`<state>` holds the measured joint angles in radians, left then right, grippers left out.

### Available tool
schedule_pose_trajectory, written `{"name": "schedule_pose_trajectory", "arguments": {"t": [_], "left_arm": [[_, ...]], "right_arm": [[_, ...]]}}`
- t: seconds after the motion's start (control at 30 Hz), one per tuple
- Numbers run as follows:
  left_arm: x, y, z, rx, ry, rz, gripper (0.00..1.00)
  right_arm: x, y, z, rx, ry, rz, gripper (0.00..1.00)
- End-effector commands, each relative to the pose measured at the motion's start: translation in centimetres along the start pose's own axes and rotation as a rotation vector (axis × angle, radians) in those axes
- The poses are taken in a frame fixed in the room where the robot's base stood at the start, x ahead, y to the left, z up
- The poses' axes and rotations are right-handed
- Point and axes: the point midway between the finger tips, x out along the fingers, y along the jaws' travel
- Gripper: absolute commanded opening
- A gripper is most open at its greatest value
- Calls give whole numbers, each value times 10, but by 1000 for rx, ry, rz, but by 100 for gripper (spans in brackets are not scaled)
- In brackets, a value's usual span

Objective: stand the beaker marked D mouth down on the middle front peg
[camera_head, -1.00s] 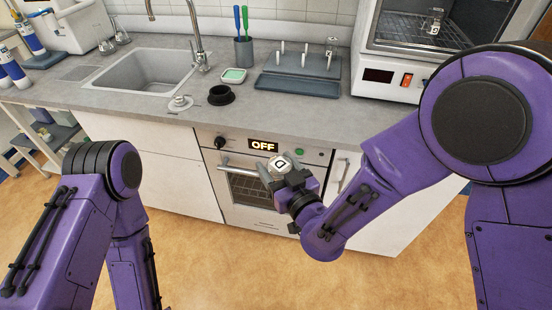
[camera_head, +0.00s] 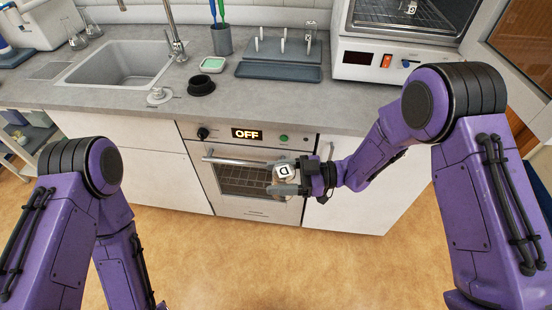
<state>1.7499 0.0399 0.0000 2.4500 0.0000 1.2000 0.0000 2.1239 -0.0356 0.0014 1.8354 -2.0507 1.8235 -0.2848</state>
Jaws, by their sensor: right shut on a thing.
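The beaker marked D (camera_head: 284,172) is a small clear vessel with a white label, in front of the oven door. My right gripper (camera_head: 284,180) is shut on it, below the counter edge; the way its mouth faces is hard to tell. The peg rack (camera_head: 244,48) stands at the back of the counter, with pale upright pegs. The middle front peg (camera_head: 282,45) looks bare. A small glass vessel (camera_head: 310,27) sits at the rack's back right. My left arm reaches down at the left, and its gripper is out of view.
A grey tray (camera_head: 278,71) lies before the rack. A black ring-shaped holder (camera_head: 201,86), a white round piece (camera_head: 158,96), a green-topped dish (camera_head: 212,64) and a brush cup (camera_head: 221,40) stand left of it. A white oven-like cabinet (camera_head: 350,60) stands right.

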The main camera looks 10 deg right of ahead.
Motion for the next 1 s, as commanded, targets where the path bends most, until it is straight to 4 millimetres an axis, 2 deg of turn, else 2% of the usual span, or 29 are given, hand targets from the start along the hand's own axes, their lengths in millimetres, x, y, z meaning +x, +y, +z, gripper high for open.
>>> {"name": "schedule_pose_trajectory", "arguments": {"t": [0.17, 0.27, 0.37, 0.47, 0.6, 0.67, 0.83, 1.0], "left_arm": [[0, 0, 0, 0, 0, 0, 0], [0, 0, 0, 0, 0, 0, 0], [0, 0, 0, 0, 0, 0, 0], [0, 0, 0, 0, 0, 0, 0], [0, 0, 0, 0, 0, 0, 0], [0, 0, 0, 0, 0, 0, 0], [0, 0, 0, 0, 0, 0, 0], [0, 0, 0, 0, 0, 0, 0]], "right_arm": [[0, 1, -1, -1, 0, -3, 33], [-1, 12, -6, 2, -2, 75, 33], [-4, 27, -12, 12, -4, 246, 33], [-17, 44, -17, 25, -3, 483, 33], [-50, 59, -16, 50, -1, 842, 33], [-70, 59, -13, 61, 0, 999, 33], [-123, 40, -3, 73, -8, 1361, 33], [-145, 20, -4, 74, -5, 1502, 33]]}}
